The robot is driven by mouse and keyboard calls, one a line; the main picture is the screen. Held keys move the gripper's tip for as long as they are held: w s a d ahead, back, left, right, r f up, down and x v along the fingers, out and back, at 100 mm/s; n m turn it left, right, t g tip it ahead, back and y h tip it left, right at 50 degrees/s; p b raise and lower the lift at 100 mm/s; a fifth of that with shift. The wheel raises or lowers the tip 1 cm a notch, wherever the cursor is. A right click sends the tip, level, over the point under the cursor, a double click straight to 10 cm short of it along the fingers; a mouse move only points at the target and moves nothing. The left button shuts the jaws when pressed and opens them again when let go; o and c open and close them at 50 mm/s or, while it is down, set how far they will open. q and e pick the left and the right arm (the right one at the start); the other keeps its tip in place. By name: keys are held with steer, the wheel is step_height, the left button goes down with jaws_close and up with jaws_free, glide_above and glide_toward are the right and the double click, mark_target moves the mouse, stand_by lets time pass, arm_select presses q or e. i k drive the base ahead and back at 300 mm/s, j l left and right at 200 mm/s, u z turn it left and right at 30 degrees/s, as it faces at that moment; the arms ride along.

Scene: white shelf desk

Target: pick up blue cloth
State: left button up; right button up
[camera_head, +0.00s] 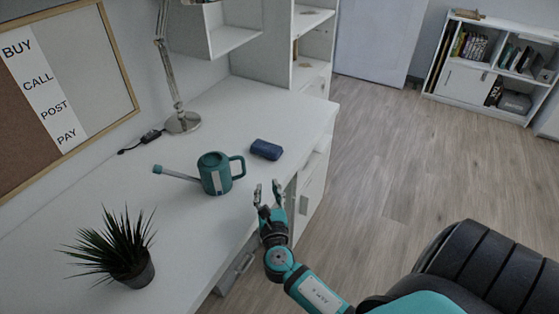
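The blue cloth (266,149) is a small, dark blue folded bundle lying on the white desk (120,205), near its right edge. My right gripper (267,190) is at the desk's edge, below the cloth in the picture and apart from it. Its two fingers point up the picture towards the desk, spread apart with nothing between them. My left gripper does not show.
A teal watering can (215,174) stands just left of the cloth, its spout pointing left. A potted plant (128,262) stands at the near left. A lamp base (182,122) stands towards the wall. White shelves (235,40) rise behind. Desk beyond the cloth is clear.

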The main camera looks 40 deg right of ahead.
mark_target(271, 151)
steer(key=z, duration=1.1)
